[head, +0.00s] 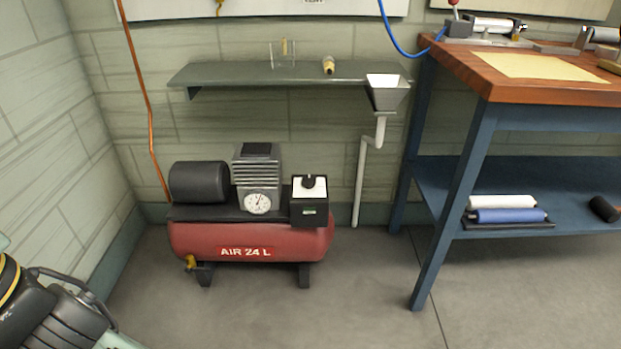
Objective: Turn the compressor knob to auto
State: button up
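The red air compressor (250,238), marked "AIR 24 L", stands on the floor against the back wall. Its black switch box (309,211) is at the right end of the tank, with a white panel on top. The black knob (309,182) sits upright on that panel; its pointer and any setting labels are too small to read. A small green mark shows on the box front. My gripper (72,312) is partly in view at the lower left, dark and well apart from the compressor. Its fingertips are not clear, so its opening cannot be told.
A round gauge (257,202) and black motor (199,182) sit on the tank. A wall shelf (230,76) with a funnel (386,92) and drain pipe (359,185) hangs above. A blue-legged workbench (465,170) stands right. Floor in front is clear.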

aim_at(309, 181)
jog(key=i+j, duration=0.35)
jog(key=j, duration=0.3)
jog(key=i+j, duration=0.35)
jog(key=j, duration=0.25)
jog(key=z, duration=0.05)
